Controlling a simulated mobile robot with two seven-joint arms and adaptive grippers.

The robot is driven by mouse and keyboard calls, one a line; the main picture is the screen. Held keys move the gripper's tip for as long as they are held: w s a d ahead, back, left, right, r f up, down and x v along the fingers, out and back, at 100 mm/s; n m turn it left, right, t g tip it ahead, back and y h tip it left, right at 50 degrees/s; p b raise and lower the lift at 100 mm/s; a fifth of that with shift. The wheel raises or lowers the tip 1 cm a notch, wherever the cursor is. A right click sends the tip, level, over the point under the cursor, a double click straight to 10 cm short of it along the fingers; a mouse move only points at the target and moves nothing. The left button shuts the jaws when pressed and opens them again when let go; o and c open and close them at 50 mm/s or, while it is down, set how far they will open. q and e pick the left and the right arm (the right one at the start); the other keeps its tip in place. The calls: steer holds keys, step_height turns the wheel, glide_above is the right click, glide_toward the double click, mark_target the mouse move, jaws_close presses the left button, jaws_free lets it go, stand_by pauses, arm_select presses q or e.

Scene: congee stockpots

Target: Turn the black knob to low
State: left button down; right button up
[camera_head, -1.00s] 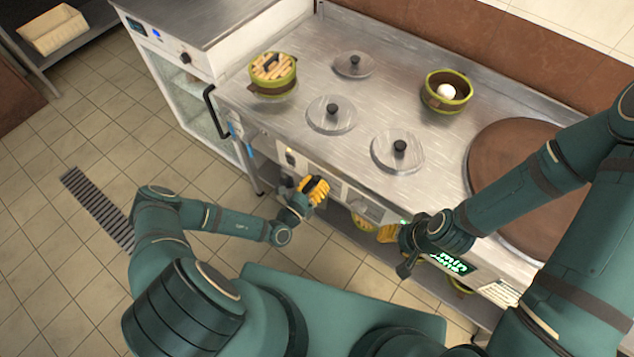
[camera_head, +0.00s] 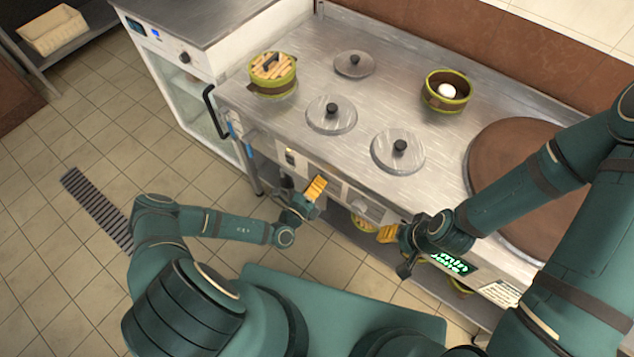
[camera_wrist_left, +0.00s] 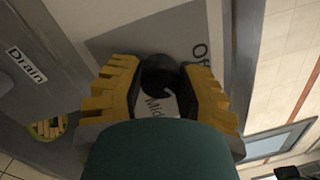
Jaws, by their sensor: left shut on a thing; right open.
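The black knob (camera_wrist_left: 160,76) is round with a light pointer line, in the middle of the left wrist view. It sits on a panel with a dial label (camera_wrist_left: 164,104) on which I read "Mid" and part of "Of"; no "low" mark is visible. My left gripper (camera_wrist_left: 160,88) has its yellow fingers on both sides of the knob, shut on it. In the head view the left gripper (camera_head: 315,188) is at the counter's front panel and hides the knob. My right gripper (camera_head: 388,234) is open and empty, further right along the same front.
A "Drain" label (camera_wrist_left: 27,65) is beside the knob panel. Tiled floor is clear at left.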

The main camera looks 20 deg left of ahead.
arm_select(q)
steer(key=shift+w+a+r, duration=0.1)
steer(key=shift+w+r, duration=0.05)
steer(key=c, duration=0.5)
jaws_free()
steer(key=v, duration=1.2)
